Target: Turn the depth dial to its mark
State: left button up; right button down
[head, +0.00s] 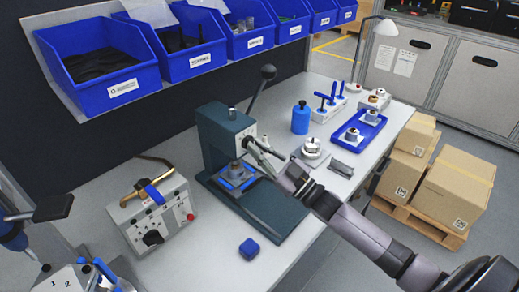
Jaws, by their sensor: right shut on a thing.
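The dark green press (222,128) stands on its base plate in the middle of the bench, with a lever that ends in a black knob. My right gripper (270,157) reaches in from the lower right to the front of the press head. Its fingers are shut on a small part there, which I take to be the depth dial (263,143). The fingers mostly hide the dial, and its mark is too small to make out. A grey housing (236,170) with blue pieces beside it sits on the press base below the fingers.
A control box (150,212) with a black knob stands left of the press. A blue bottle (301,118), a blue tray (341,137) and small fixtures stand to the right. Blue bins (108,85) hang above the bench.

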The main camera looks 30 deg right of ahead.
jog(key=shift+r, duration=0.4)
jog(key=c, duration=1.7)
grip_release()
jog(key=shift+f, duration=0.1)
jog(key=shift+o, duration=0.2)
jog(key=shift+a+f, duration=0.1)
jog(key=shift+f, duration=0.15)
jog(key=v, duration=1.1)
jog(key=shift+s+d, duration=0.25)
jog(key=shift+s, duration=0.15)
